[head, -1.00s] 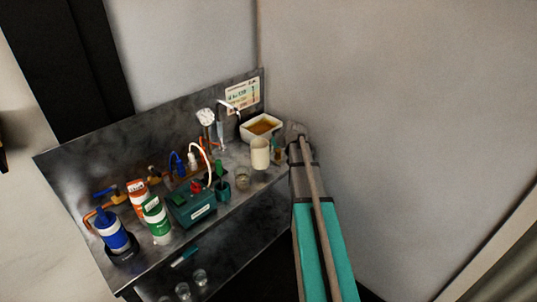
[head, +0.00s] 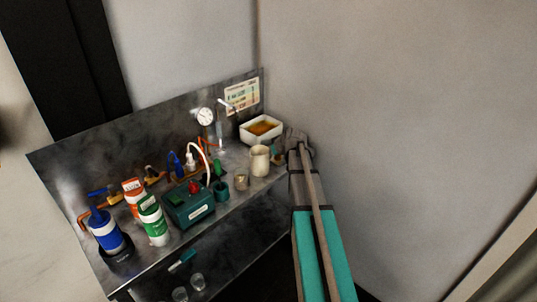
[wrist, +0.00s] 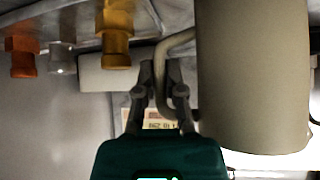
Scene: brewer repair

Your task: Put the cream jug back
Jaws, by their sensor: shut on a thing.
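The cream jug (head: 260,162) is at the right end of the metal counter, in front of the white basin, and looks upright. My gripper (head: 280,156) reaches it from the right, partly hidden by my own arm in the head view. In the wrist view the jug's body (wrist: 252,80) fills the right side, with its handle at the fingers. My gripper (wrist: 158,85) is shut on the handle there. I cannot tell whether the jug's base touches the counter.
The white basin (head: 246,136) with amber contents stands behind the jug. A small glass (head: 241,181), a green box (head: 190,208) and several bottles stand to the left. The wall is close on the right. The counter's front edge (head: 222,219) is near.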

